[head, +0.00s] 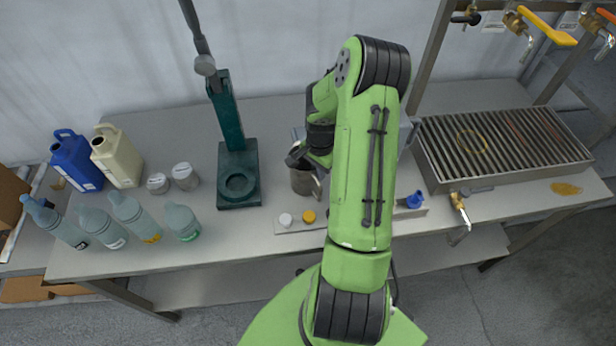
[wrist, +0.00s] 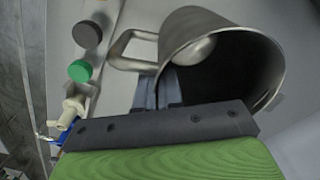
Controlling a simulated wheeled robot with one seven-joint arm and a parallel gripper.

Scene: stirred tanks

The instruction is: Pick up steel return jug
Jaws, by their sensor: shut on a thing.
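The steel return jug (head: 304,180) is on the bench in the head view, partly hidden by my arm. In the wrist view the jug (wrist: 222,48) fills the upper right, with its open mouth and dark inside towards the camera and its handle (wrist: 127,52) pointing left. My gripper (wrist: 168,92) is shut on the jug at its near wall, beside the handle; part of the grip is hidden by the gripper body. In the head view my gripper (head: 302,155) is at the jug's top. I cannot tell whether the jug touches the bench.
A strip with caps (head: 309,216) lies in front of the jug. A green stand (head: 238,175) is to the left, with blue and cream jugs (head: 118,156) and several bottles (head: 182,221) beyond. A slatted drain tray (head: 505,147) with valves is at the right.

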